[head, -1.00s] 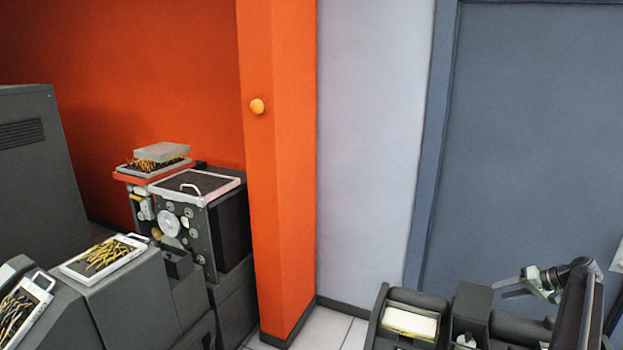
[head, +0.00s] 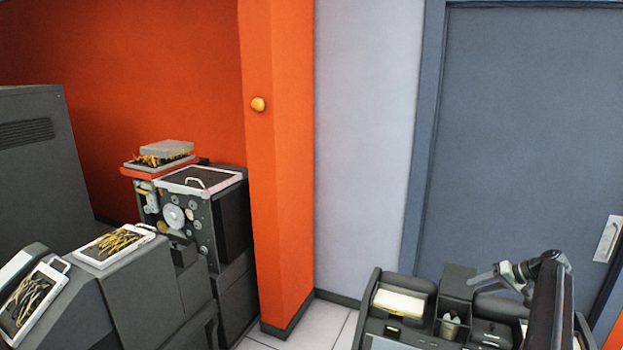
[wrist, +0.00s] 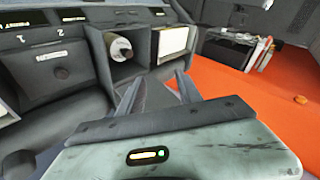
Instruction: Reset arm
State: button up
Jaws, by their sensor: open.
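My gripper (head: 484,277) shows at the lower right of the head view. Its pale fingers point left, just above the dark compartments at the bottom. In the wrist view my gripper (wrist: 157,87) has its two dark fingers spread apart with nothing between them. It hangs in front of a compartment holding a pale card stack (wrist: 172,42) and one holding a round light cup (wrist: 119,47). The same card stack (head: 398,302) and the cup (head: 450,325) show in the head view.
A dark card machine (head: 205,215) stands against the orange wall. A grey console (head: 140,285) with wire-filled panels is at the left. An orange pillar (head: 278,170) and a blue-grey door (head: 530,140) stand behind. Floor (head: 320,325) shows clear between.

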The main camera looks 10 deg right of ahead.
jog(key=w+a+f+n+g+y+b, duration=0.1)
jog(key=w+a+f, duration=0.15)
jog(key=a, duration=0.75)
jog(key=w+a+f+n+g+b, duration=0.1)
jog(key=w+a+n+b, duration=0.15)
jog(key=a, duration=0.75)
jog(key=s+a+f+n+g+h+b, duration=0.1)
jog(key=s+a+f+g, duration=0.15)
jog(key=a, duration=0.85)
jog(key=s+a+f+n+g+b, duration=0.1)
jog(key=a+f, duration=0.3)
jog(key=a, duration=0.6)
jog(key=s+a+f+g+h+b, duration=0.1)
jog(key=s+a+f+h, duration=0.15)
jog(key=s+a, duration=0.45)
jog(key=s+a+f+h+b, duration=0.1)
jog(key=s+a+f+b, duration=0.15)
jog(key=s+a, duration=0.45)
jog(key=s+d+f+m+h+p, duration=0.1)
jog(key=s+d+m+h, duration=0.1)
jog(key=s+d, duration=0.4)
jog(key=shift+h, duration=0.65)
